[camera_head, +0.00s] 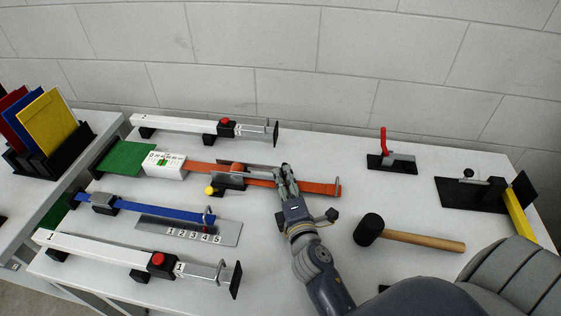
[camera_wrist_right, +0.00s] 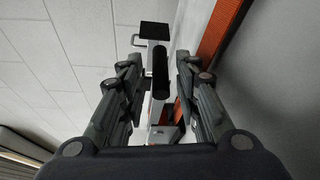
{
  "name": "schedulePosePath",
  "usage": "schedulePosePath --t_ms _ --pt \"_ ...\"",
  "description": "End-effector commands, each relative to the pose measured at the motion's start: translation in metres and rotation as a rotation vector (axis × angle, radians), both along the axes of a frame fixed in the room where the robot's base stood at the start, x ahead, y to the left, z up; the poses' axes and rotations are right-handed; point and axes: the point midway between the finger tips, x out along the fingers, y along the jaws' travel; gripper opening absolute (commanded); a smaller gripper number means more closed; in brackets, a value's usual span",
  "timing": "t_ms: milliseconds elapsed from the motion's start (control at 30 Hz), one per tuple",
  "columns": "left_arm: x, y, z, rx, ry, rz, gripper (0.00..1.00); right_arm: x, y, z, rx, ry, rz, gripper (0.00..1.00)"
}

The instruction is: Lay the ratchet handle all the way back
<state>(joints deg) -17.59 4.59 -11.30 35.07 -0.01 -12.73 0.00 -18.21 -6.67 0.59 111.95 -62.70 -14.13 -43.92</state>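The ratchet (camera_head: 232,174) sits on an orange strap (camera_head: 318,187) in the middle of the white table. Its pale metal handle (camera_head: 260,174) lies low, pointing right toward my right gripper. My right gripper (camera_head: 285,172) is at the handle's end, above the strap. In the right wrist view, a black grip (camera_wrist_right: 160,68) stands between the fingers of my right gripper (camera_wrist_right: 156,78), with gaps on both sides. The gripper is open around it. In the head view the fingers hide the handle's tip. My left gripper is not in view.
White clamp bars (camera_head: 180,124) lie behind and in front (camera_head: 105,248). A blue strap (camera_head: 165,211) and numbered plate (camera_head: 190,232) are at front left. A black-headed mallet (camera_head: 425,241) and red-handled toggle clamp (camera_head: 391,161) are at right. Bare table lies between ratchet and toggle clamp.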

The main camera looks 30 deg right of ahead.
Motion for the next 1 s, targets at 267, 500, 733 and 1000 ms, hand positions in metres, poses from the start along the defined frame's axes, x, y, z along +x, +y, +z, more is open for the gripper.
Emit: schedulePosePath --t_ms 267,500,733,1000 --pt "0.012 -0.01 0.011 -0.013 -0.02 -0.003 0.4 0.047 -0.013 -0.002 0.002 -0.002 -0.001 0.3" --pt "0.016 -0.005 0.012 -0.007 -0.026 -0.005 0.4 0.064 -0.018 -0.004 0.002 -0.001 -0.002 0.3" --pt "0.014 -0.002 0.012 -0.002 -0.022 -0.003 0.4 0.065 -0.018 -0.005 0.002 0.0 -0.002 0.3" --pt "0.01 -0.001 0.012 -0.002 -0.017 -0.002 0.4 0.064 -0.018 -0.005 0.001 0.001 -0.002 0.0"
